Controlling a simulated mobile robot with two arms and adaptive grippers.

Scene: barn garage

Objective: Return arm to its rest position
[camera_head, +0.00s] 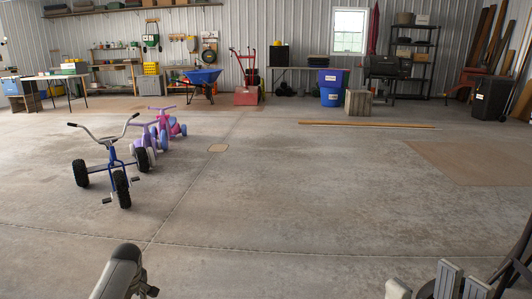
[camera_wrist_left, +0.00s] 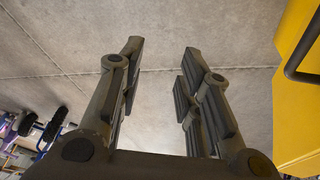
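My left gripper (camera_wrist_left: 163,60) is open in the left wrist view. Its two dark grey fingers stand wide apart with only bare concrete floor between them. In the head view a dark grey part of my left arm (camera_head: 120,272) shows at the bottom edge, left of the middle. I do not see the left fingertips clearly there.
A yellow object (camera_wrist_left: 298,90) is close on the left wrist view's right. A blue tricycle (camera_head: 110,170) and pink and purple ride-ons (camera_head: 165,122) stand left. The middle floor is clear.

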